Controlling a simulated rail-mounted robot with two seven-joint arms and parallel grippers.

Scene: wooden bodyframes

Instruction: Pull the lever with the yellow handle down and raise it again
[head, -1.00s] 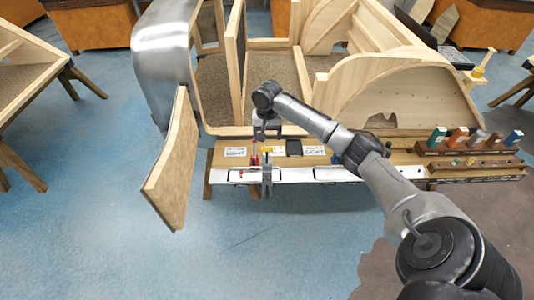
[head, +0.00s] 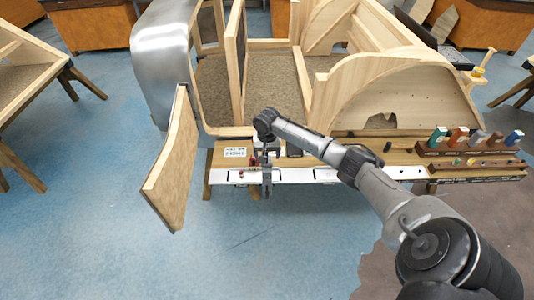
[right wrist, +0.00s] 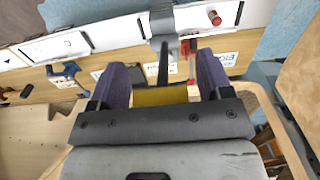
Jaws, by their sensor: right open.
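The yellow handle (right wrist: 160,96) shows in the right wrist view as a bar lying crosswise between the two purple fingers of my right gripper (right wrist: 162,65). The fingers stand apart on either side of it; I cannot tell whether either touches it. The dark lever shaft (right wrist: 163,62) runs from the handle to a grey bracket (right wrist: 162,28) on the white strip. In the head view my right gripper (head: 266,152) is over the lever at the bench's front edge, and the bracket (head: 266,180) shows below it. The yellow handle is hidden there. My left gripper is not in view.
A red lever (right wrist: 190,60) stands close beside the shaft, and a red knob (right wrist: 214,18) sits on the white strip (head: 310,175). A wooden bodyframe (head: 385,75) is behind the bench. Colored blocks in a rack (head: 470,145) are at right. A tilted wooden door (head: 170,165) is at left.

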